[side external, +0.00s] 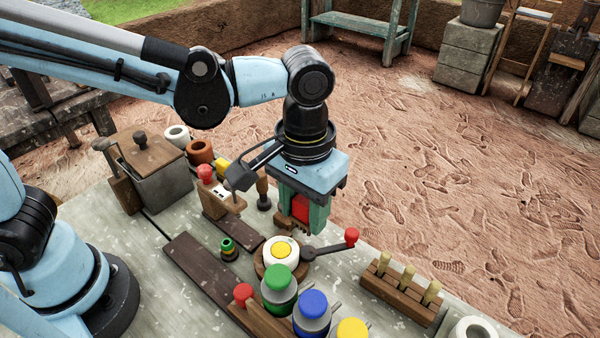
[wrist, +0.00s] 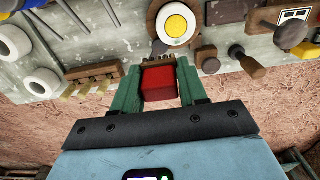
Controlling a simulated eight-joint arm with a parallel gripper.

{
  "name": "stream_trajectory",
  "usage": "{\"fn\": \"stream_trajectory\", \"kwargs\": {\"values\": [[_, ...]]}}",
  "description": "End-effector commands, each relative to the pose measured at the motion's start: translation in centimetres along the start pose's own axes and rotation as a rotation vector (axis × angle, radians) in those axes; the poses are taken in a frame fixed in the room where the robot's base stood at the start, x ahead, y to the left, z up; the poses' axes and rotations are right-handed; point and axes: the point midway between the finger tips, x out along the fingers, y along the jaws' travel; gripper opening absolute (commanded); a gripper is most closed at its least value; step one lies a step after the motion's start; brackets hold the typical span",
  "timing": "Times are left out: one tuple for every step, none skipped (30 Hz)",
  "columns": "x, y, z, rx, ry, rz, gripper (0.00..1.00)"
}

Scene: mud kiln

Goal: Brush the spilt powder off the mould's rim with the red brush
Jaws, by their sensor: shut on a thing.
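My gripper (side external: 303,220) points down over the far edge of the worktable, its green fingers closed on the red block of the brush (side external: 300,207). In the wrist view the red brush (wrist: 159,84) sits between the fingers, with tan bristles at its lower end. The mould (side external: 266,257), a white ring with a yellow centre on a round wooden base, is just in front of the brush in the side view. It also shows in the wrist view (wrist: 187,41), beyond the bristles. I cannot tell whether bristles touch it, nor make out powder on its rim.
A dark lever with a red knob (side external: 351,236) extends right from beside the mould. Green-capped (side external: 278,277) and blue-capped (side external: 313,303) bottles stand close in front. A wooden rack of pegs (side external: 397,292) is at right; a lidded box (side external: 155,170) is at left.

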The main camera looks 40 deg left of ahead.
Motion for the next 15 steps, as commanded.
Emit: {"fn": "stream_trajectory", "kwargs": {"values": [[-0.5,0.0,0.0,0.000,0.000,0.000,0.14],[-0.8,0.0,0.0,0.000,0.000,0.000,0.14],[-1.1,0.0,0.0,0.000,0.000,0.000,0.14],[-1.3,0.0,0.0,0.000,0.000,0.000,0.14],[-1.5,0.0,0.0,0.000,0.000,0.000,0.14],[-1.7,0.0,0.0,0.000,0.000,0.000,0.14],[-1.8,0.0,0.0,0.000,0.000,0.000,0.14],[-1.9,0.0,0.0,0.000,0.000,0.000,0.14],[-1.9,0.0,0.0,0.000,0.000,0.000,0.14],[-1.9,0.0,0.0,0.000,0.000,0.000,0.14],[-1.9,0.0,0.0,0.000,0.000,0.000,0.14],[-1.9,0.0,0.0,0.000,0.000,0.000,0.14],[-1.9,0.0,0.0,0.000,0.000,0.000,0.14],[-1.9,0.0,0.0,0.000,0.000,0.000,0.14],[-1.9,0.0,0.0,0.000,0.000,0.000,0.14]]}}
